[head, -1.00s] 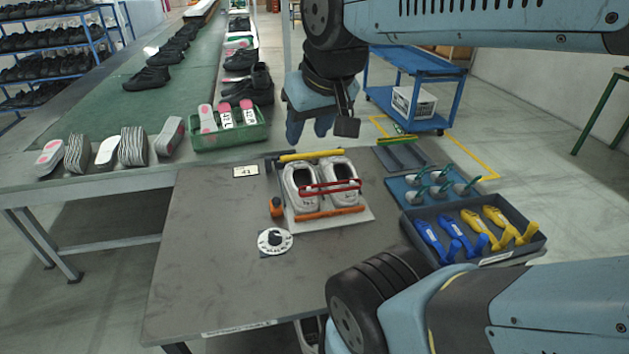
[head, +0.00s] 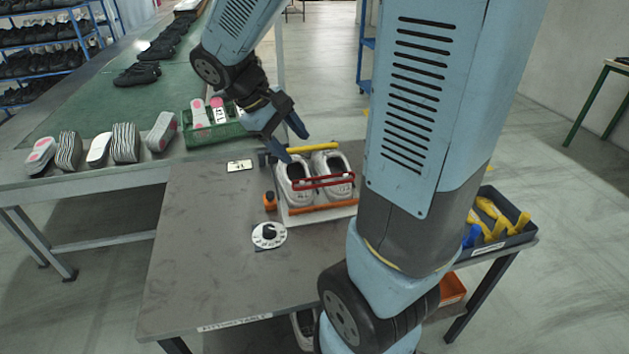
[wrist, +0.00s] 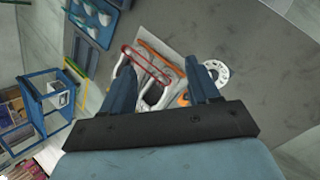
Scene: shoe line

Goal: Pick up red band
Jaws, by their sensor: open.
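The red band (head: 322,182) lies across the tops of a pair of white shoes (head: 296,185) on a pale board on the grey table. In the wrist view the red band (wrist: 146,62) shows just beyond my left fingertip, over the shoes. My gripper (head: 294,146) is open and empty, above and behind the shoes, with its fingers pointing down toward them. In the wrist view the gripper's fingertips (wrist: 160,66) stand wide apart with the shoes between and beyond them. A yellow bar (head: 313,147) lies behind the shoes and an orange bar (head: 322,207) in front.
A small orange item (head: 269,201) and a white dial (head: 268,235) sit left of the board. A green crate (head: 213,133) holds soles behind it. A dark tray (head: 510,240) with yellow and blue pieces is at right, partly hidden by my arm. The table's front left is clear.

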